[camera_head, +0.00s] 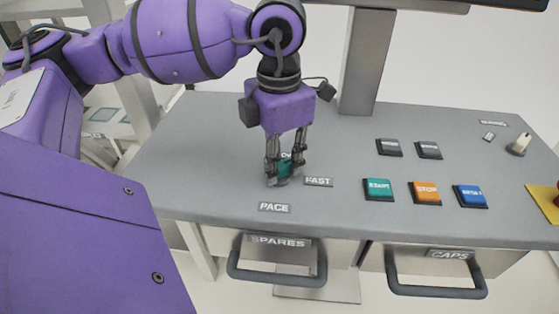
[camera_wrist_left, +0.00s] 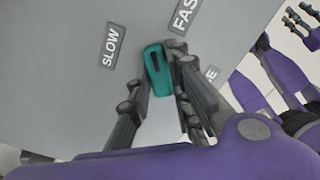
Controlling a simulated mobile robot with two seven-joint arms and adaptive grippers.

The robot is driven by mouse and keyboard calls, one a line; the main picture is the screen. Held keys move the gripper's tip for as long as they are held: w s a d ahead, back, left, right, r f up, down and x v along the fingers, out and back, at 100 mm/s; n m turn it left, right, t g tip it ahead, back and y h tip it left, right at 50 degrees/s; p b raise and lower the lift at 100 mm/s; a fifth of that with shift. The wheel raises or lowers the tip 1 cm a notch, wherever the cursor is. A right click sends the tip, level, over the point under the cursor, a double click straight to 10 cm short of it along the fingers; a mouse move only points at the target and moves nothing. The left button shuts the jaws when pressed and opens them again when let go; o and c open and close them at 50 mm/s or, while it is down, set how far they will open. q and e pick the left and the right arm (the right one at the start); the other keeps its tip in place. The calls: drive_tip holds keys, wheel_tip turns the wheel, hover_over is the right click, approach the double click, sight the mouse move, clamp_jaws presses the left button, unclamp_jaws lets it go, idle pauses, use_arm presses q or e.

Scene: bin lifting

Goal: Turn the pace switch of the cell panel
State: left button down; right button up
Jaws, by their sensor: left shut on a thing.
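The pace switch (camera_head: 285,168) is a teal knob on the grey panel top. In the left wrist view the knob (camera_wrist_left: 158,70) is elongated, with a dark mark along it. Its long axis lies between the SLOW label (camera_wrist_left: 111,45) and the FAST label (camera_wrist_left: 185,16). My left gripper (camera_head: 278,180) points down and is shut on the knob, one finger on each side. The PACE label (camera_head: 274,207) is in front of the knob. In the head view the SLOW label is mostly hidden behind the fingers. My right gripper (camera_wrist_left: 300,25) seems to show small in the left wrist view's corner.
Teal START (camera_head: 378,189), orange STOP (camera_head: 426,192) and blue (camera_head: 471,195) buttons sit right of the switch. Two grey buttons lie behind them. A white-tipped toggle (camera_head: 519,145) stands far right. Drawer handles (camera_head: 277,276) project below the front edge.

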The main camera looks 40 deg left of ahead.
sight(279, 165)
use_arm(q)
drive_tip(key=n, duration=0.5)
drive_tip(key=shift+n, duration=0.3)
drive_tip(key=n, duration=0.5)
drive_tip(key=shift+n, duration=0.3)
drive_tip(key=c, duration=1.6)
unclamp_jaws()
wheel_tip(279, 165, up, 12)
drive_tip(key=shift+r, duration=0.1)
